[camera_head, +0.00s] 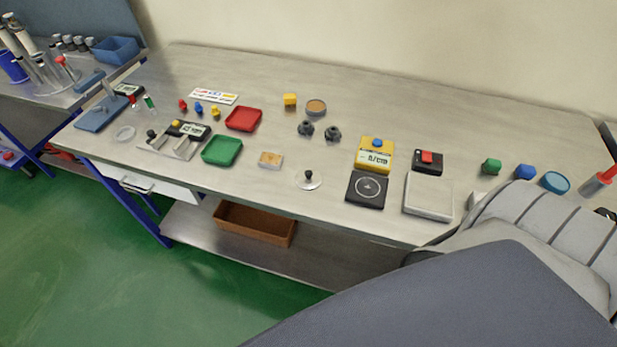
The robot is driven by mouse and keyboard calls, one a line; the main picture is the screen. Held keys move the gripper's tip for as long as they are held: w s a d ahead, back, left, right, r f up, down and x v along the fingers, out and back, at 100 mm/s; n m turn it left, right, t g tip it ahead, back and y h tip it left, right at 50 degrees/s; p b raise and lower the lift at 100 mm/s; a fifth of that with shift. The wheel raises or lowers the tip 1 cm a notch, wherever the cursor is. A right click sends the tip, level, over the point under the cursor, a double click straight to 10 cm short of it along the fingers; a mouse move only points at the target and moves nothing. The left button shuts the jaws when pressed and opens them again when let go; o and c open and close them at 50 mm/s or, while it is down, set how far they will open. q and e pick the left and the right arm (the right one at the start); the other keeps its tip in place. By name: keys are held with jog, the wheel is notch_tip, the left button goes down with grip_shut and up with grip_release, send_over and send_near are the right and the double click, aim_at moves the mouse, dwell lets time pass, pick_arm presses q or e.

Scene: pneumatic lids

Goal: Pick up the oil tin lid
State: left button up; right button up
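No lid can be told for certain as the oil tin lid. A flat silver disc with a black knob (308,181) looks like a lid and lies near the front edge of the bench, about the middle. A round tin with a brown top (316,105) stands farther back. A round blue dish or lid (555,182) lies at the right. Neither gripper shows. A large grey arm part of mine covers the lower right and hides the bench's front right corner.
The bench (420,115) holds a green tray (222,151), a red tray (243,118), a yellow device (376,154), a black scale-like plate (367,190) and a grey plate (428,196). Two dark knobs (306,128) stand mid-bench. A brown bin (255,224) sits below. The bench's back is clear.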

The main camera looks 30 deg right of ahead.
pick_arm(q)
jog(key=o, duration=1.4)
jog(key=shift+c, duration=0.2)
